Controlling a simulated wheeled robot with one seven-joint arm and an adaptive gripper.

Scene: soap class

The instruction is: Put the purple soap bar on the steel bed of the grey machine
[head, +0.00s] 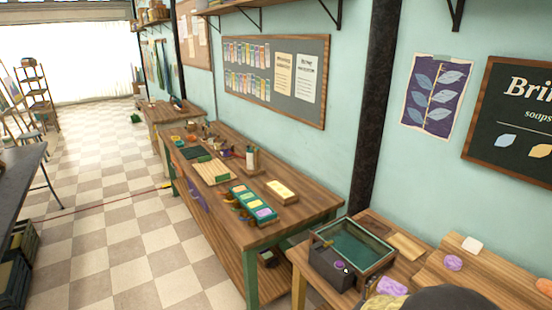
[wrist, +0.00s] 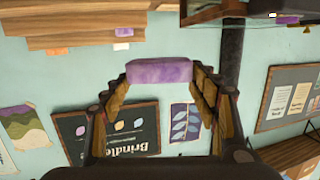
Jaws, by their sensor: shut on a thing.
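My gripper (wrist: 158,76) is shut on a purple soap bar (wrist: 158,72), held crosswise between its two fingertips in the wrist view. In the head view the purple bar (head: 392,286) shows at the lower right, beside the dark end of my arm. I cannot clearly make out the steel bed.
A lumpy purple piece (head: 453,263), a white block (head: 472,244) and an orange piece (head: 544,287) lie on the right part of the near bench. A long wooden table (head: 305,208) with soap trays stands beyond. The chequered floor on the left is largely clear.

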